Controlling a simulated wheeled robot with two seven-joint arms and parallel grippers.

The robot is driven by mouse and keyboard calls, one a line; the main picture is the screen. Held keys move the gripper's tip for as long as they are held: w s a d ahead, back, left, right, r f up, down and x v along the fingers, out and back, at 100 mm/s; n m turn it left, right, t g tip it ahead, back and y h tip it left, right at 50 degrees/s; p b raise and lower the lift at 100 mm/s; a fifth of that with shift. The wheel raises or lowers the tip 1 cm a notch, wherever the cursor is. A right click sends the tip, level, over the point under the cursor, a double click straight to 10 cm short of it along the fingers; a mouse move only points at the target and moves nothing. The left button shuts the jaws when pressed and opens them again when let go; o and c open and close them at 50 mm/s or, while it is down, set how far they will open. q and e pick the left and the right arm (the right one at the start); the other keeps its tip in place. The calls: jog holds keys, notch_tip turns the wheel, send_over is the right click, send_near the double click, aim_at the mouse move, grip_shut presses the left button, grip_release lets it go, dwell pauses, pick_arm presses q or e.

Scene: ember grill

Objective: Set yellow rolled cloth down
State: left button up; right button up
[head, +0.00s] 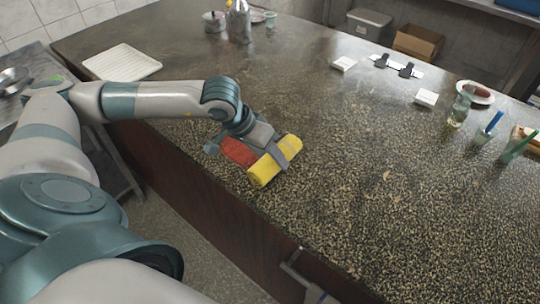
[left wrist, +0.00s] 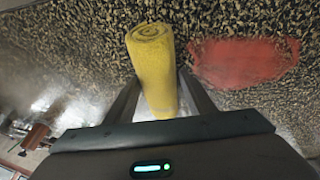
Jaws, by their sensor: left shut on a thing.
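The yellow rolled cloth (head: 273,161) is near the front edge of the speckled counter (head: 350,190). My left gripper (head: 279,152) is shut on it, with a finger on each side of the roll. In the left wrist view the yellow rolled cloth (left wrist: 153,70) stands between the two fingers, its spiral end toward the counter. A flat red patch (head: 238,152) lies on the counter just left of the roll, and it also shows in the left wrist view (left wrist: 245,62). I cannot tell whether the roll touches the counter. My right gripper is not in view.
A white ribbed tray (head: 122,63) lies at the back left. A metal bottle (head: 238,22) and bowls stand at the far edge. White blocks (head: 344,64), a glass jar (head: 459,108) and cups with blue and green handles (head: 487,129) are at the right. The middle of the counter is clear.

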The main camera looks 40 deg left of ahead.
pick_arm(q)
jog(key=o, duration=1.1)
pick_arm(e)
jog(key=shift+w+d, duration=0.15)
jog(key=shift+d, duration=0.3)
pick_arm(q)
jog(key=shift+r, duration=0.1)
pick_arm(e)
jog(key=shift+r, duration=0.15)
pick_arm(q)
jog(key=shift+r+p, duration=0.15)
jog(key=shift+p, duration=0.25)
jog(key=shift+a+r+b, duration=0.1)
jog(key=shift+r+b, duration=0.05)
jog(key=shift+b, duration=0.15)
jog(key=b+v, duration=0.2)
jog(key=v, duration=0.9)
jog(key=shift+s+r+b, duration=0.15)
jog(key=shift+r+b, duration=0.1)
jog(key=shift+b, duration=0.05)
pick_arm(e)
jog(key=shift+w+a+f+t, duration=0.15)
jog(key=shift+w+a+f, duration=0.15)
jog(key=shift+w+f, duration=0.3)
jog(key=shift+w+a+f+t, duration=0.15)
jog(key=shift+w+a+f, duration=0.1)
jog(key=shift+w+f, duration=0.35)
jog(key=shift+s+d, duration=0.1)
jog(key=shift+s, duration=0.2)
